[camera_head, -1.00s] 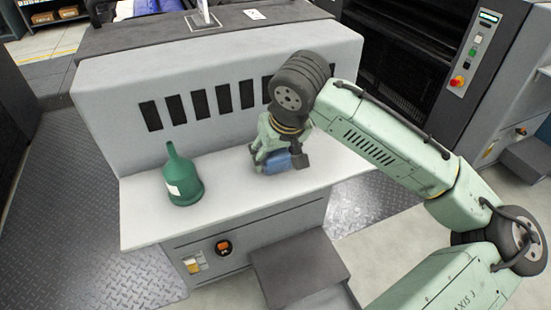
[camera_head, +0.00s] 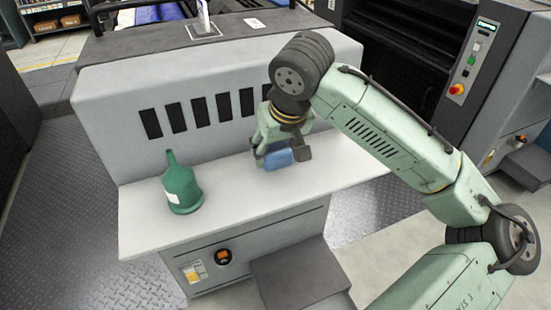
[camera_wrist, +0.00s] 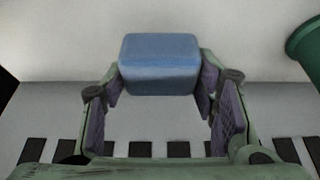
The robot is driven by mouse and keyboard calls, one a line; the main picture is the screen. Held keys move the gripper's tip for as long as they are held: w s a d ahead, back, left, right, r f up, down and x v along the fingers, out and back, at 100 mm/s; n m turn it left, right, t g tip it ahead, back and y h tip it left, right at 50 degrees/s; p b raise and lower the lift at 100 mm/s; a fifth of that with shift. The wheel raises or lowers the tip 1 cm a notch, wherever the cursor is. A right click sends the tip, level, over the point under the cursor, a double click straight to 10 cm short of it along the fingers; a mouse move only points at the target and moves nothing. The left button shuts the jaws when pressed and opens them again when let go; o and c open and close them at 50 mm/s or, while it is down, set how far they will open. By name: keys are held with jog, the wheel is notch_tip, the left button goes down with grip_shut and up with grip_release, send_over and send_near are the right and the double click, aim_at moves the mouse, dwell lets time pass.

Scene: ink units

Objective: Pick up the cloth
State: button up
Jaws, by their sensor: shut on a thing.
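The cloth is a blue, block-shaped bundle (camera_head: 279,158) over the white ledge (camera_head: 232,192) in the head view. In the wrist view the cloth (camera_wrist: 160,66) sits between the two fingertips, touched on both sides. My gripper (camera_head: 283,152) is shut on it, pointing down; it also shows in the wrist view (camera_wrist: 160,82). The gripper hides part of the cloth in the head view. The cloth seems slightly above the ledge, but the gap is hard to judge.
A green bottle with a narrow neck (camera_head: 182,188) stands on the ledge, left of the gripper. The slotted grey machine wall (camera_head: 215,85) rises behind the ledge. The ledge between bottle and gripper is clear. A control panel cabinet (camera_head: 470,70) stands at right.

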jog(key=s+a+r+b, duration=0.1)
jog(key=s+a, duration=0.1)
jog(key=s, duration=1.3)
jog(key=shift+s+a, duration=0.25)
jog(key=shift+s, duration=0.15)
jog(key=shift+r, duration=0.1)
jog(key=o, duration=0.4)
jog(key=shift+c, duration=0.2)
jog(key=c, duration=0.4)
jog(key=shift+c, duration=0.2)
